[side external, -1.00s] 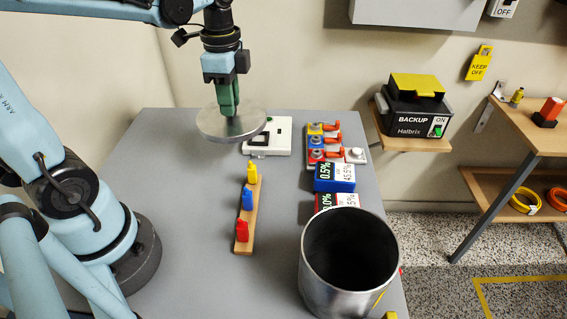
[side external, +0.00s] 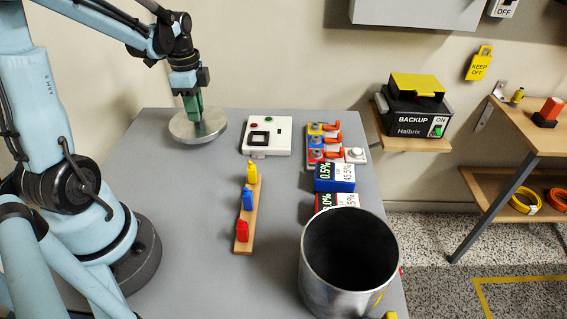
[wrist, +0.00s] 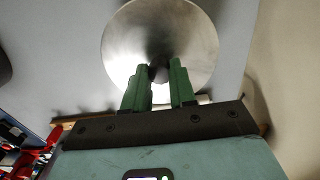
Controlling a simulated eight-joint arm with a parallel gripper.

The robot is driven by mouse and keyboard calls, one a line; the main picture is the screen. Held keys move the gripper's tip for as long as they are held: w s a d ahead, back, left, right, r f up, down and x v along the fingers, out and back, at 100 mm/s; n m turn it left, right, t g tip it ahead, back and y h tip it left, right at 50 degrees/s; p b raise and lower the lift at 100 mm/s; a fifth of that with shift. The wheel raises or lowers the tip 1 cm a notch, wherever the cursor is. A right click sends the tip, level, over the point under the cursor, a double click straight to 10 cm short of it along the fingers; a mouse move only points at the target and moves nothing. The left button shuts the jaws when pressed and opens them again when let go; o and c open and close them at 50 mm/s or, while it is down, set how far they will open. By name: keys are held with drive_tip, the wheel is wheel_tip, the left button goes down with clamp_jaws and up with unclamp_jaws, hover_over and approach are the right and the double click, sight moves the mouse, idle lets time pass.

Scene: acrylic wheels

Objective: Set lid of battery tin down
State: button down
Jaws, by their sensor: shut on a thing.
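The lid is a round silver metal disc (side external: 210,128) at the far left of the grey table, lying flat at or very near the table surface; I cannot tell whether it touches. My gripper (side external: 195,118) points down over its middle, and its green fingers are shut on the lid's knob, which they mostly hide. In the wrist view the lid (wrist: 190,30) fills the upper middle, with the green fingertips (wrist: 161,72) closed at its centre. The battery tin (side external: 312,265), an open silver cylinder, stands at the front right of the table.
A white device with a black square (side external: 268,140) lies right of the lid. A wooden strip with coloured pegs (side external: 243,225) is mid-table. Terminal blocks (side external: 325,145) and a blue meter box (side external: 333,184) line the right side. The table's left middle is clear.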

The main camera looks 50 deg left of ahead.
drive_tip(key=shift+f, duration=1.9)
drive_tip(key=shift+f, duration=0.1)
drive_tip(key=c, duration=0.9)
unclamp_jaws()
wheel_tip(320, 180, up, 12)
drive_tip(key=shift+d, duration=0.2)
drive_tip(key=d+n+t, duration=0.2)
drive_tip(key=d+n, duration=0.1)
drive_tip(key=d, duration=0.3)
drive_tip(key=d+n+t, duration=0.2)
drive_tip(key=d+n, duration=0.1)
drive_tip(key=d, duration=0.4)
drive_tip(key=d+n+t, duration=0.3)
drive_tip(key=d, duration=0.3)
drive_tip(key=shift+s+d+f, duration=0.3)
drive_tip(key=shift+s+f, duration=0.1)
